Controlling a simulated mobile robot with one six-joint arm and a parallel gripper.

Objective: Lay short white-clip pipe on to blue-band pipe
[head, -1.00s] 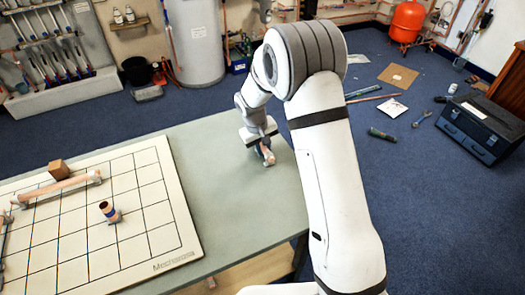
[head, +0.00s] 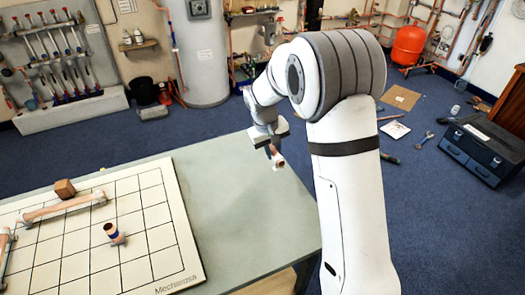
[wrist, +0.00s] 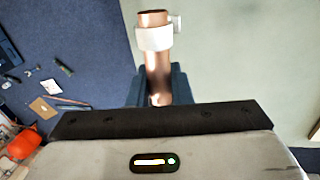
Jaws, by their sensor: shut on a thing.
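My gripper (head: 273,148) is shut on a short copper pipe with a white clip (head: 279,161) and holds it at the right part of the table, seemingly just above the top. In the wrist view the short white-clip pipe (wrist: 156,60) sticks out past the jaws, with its white clip (wrist: 155,37) near the far end. The blue-band pipe (head: 113,233) is a short copper piece with a blue band, on the gridded board to the left, well apart from my gripper. The rest of the held pipe is hidden by the jaws.
A long copper pipe (head: 62,208) with white clips lies on the gridded white board (head: 150,262), in front of a brown block (head: 65,188). Another pipe (head: 5,245) shows at the left edge. The green table top (head: 230,205) between board and gripper is clear.

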